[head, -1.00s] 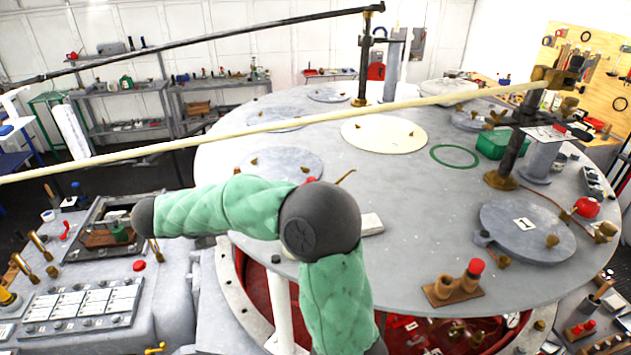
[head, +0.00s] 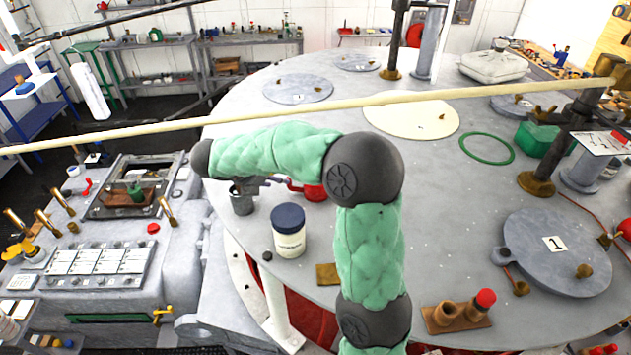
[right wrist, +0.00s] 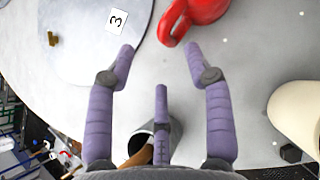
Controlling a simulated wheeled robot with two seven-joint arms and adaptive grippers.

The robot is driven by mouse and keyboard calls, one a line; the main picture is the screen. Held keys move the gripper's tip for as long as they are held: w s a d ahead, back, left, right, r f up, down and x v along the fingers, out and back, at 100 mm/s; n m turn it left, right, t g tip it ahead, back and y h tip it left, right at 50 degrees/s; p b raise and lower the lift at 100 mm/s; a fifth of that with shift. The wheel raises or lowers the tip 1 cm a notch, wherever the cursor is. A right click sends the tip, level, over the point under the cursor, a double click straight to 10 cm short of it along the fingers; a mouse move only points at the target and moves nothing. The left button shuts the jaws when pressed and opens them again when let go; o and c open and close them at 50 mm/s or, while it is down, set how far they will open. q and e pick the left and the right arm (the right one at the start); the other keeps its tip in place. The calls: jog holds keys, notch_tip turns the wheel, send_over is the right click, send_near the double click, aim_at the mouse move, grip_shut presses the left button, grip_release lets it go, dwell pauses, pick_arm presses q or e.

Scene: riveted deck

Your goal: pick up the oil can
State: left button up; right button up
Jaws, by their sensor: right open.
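The red oil can (head: 316,191) stands on the round grey deck, mostly hidden behind my green right arm in the head view. Its spout is not visible there. In the right wrist view part of a red body with a curved handle (right wrist: 200,14) shows at the top edge. My left gripper is not in view.
A grey cup (head: 242,203) holding a brown handle stands below the gripper. A white jar with a dark blue lid (head: 288,232) stands close by to the right. A lid plate labelled 3 (right wrist: 80,35) lies beyond. A long pale rod (head: 300,108) crosses the head view.

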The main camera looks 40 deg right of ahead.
jog(key=shift+d+f, duration=0.4)
jog(key=shift+d, duration=0.2)
jog(key=p+x, duration=0.2)
jog(key=x, duration=0.2)
jog(key=shift+s+a+f, duration=0.15)
jog(key=shift+d+f, duration=0.4)
jog(key=shift+a, duration=0.1)
jog(key=c, duration=0.8)
grip_shut()
